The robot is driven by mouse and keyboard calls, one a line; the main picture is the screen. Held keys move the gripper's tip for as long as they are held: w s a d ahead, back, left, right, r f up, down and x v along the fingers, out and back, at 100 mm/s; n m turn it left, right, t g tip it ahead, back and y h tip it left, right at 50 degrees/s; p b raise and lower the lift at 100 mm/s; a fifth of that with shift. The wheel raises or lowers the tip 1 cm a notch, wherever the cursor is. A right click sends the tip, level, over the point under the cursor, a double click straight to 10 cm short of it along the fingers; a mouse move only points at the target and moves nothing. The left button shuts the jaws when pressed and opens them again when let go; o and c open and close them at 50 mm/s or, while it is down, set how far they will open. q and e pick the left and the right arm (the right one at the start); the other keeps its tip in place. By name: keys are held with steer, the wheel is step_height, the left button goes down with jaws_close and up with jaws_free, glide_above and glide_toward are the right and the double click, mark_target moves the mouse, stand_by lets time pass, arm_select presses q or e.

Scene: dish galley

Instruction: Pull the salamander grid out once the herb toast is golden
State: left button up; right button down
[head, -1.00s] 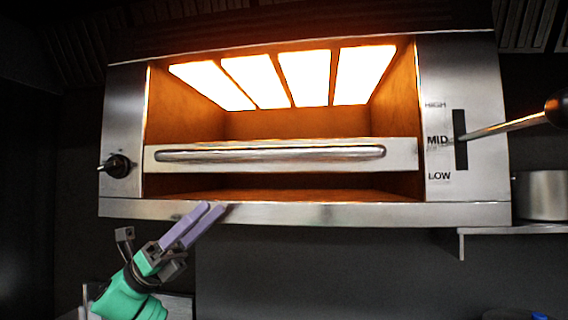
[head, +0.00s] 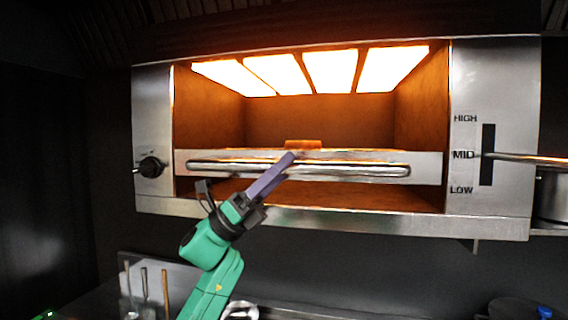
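The salamander (head: 490,215) is a steel box with glowing heating panels (head: 330,72) under its roof. Its grid drawer has a steel front (head: 428,166) with a long bar handle (head: 350,170). A small orange-brown block, seemingly the herb toast (head: 303,144), shows just above the front's top edge. Its lower part is hidden and the orange glow makes its browning hard to judge. My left gripper (head: 290,158) has its purple fingers across the handle, left of the drawer's middle. I cannot tell if they close on it. My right gripper is out of view.
A lever (head: 525,158) points at MID on the right panel; a black knob (head: 151,167) is on the left. A pot (head: 553,198) stands at the right. Utensils (head: 165,287) and a metal ring-shaped item (head: 240,311) are below at left.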

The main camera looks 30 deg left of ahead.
arm_select(q)
steer(key=shift+w, duration=0.15)
jaws_close()
stand_by(1.1)
